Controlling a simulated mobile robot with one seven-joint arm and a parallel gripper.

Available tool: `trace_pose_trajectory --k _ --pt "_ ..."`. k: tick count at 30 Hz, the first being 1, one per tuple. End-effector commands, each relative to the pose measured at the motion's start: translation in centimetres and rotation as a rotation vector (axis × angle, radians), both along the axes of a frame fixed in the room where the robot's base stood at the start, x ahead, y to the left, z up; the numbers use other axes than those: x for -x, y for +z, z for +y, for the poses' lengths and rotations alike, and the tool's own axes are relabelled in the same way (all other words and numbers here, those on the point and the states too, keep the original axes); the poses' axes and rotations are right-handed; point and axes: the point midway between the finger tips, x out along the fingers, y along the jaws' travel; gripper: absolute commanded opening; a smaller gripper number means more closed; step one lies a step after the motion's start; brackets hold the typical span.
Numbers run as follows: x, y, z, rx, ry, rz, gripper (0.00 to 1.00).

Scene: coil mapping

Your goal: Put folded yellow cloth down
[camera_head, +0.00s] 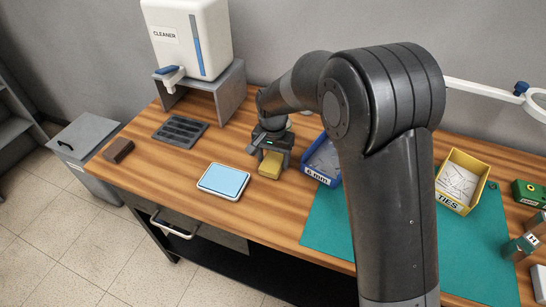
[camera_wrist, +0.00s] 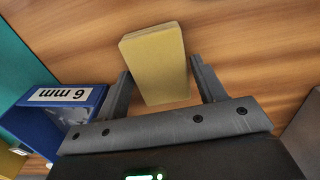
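The folded yellow cloth (camera_head: 271,165) is a small block-like pad at the middle of the wooden workbench, just right of the blue pad. My gripper (camera_head: 270,152) points down over it.
The wooden workbench (camera_head: 262,208) has a blue pad in a white tray (camera_head: 223,181) at left. A blue 6 mm bin (camera_head: 322,160) is close right; it also shows in the wrist view (camera_wrist: 62,112). A slotted dark tray (camera_head: 180,131), brown block (camera_head: 118,151) and green mat (camera_head: 325,222) lie around.

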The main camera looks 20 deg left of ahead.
Motion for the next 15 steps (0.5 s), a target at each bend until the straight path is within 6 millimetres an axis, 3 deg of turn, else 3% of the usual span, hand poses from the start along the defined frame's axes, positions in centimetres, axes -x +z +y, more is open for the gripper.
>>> trace_pose_trajectory --k 4,11,15 --pt "0.0 0.0 0.0 0.000 0.000 0.000 0.75" --pt "0.0 0.1 0.0 0.000 0.000 0.000 0.75" --pt "0.0 1.1 0.0 -0.002 0.000 -0.002 0.75"
